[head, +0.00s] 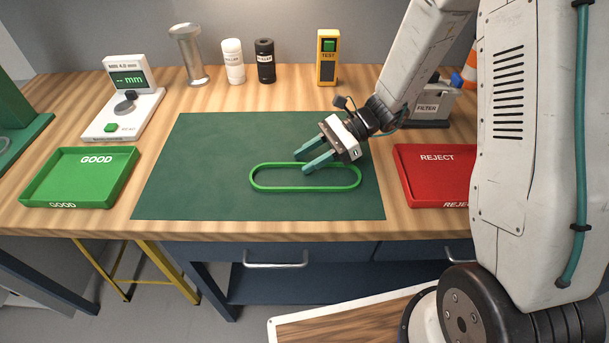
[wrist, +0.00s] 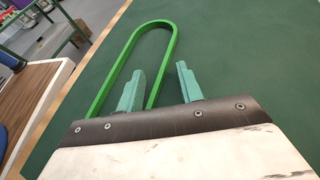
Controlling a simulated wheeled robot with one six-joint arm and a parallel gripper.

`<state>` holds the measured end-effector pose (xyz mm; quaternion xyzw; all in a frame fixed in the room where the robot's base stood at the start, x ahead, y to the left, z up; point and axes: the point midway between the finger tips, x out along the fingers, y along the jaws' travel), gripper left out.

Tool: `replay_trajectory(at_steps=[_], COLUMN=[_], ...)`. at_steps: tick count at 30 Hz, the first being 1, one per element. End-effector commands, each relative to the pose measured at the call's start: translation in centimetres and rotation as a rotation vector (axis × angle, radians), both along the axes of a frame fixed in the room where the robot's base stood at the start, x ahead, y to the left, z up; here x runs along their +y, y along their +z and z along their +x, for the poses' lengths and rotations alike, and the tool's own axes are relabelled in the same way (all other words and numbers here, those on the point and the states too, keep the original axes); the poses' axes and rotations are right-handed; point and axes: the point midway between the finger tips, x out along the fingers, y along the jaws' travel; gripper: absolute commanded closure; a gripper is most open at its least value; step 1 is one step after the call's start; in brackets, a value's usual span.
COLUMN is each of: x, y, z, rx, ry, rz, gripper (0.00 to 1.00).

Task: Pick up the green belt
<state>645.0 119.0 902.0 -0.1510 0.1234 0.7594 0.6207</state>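The green belt (head: 272,189) is a long flat oval loop lying on the dark green mat (head: 190,160), near the mat's front right. The right finger is beyond the loop's outer edge. I cannot tell how high the fingertips are above the mat.
A green GOOD tray (head: 128,178) is at left and a red REJECT tray (head: 403,180) at right. The mat's left part is clear.

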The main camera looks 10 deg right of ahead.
Motion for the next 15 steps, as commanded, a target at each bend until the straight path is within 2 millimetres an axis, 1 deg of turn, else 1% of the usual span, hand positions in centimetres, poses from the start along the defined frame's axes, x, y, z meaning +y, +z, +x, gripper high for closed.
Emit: replay_trajectory(at_steps=[4, 5, 6, 8, 15], x=[-0.04, -0.04, -0.05, -0.06, -0.09], y=[0.01, 0.01, 0.01, 0.01, -0.01], z=[0.01, 0.01, 0.01, 0.01, 0.02], rx=[0.0, 0.0, 0.0, 0.0, -0.001], ry=[0.0, 0.0, 0.0, -0.001, -0.001], rz=[0.0, 0.0, 0.0, 0.0, -0.001], gripper=[0.64, 0.72, 0.83, 1.0, 1.0])
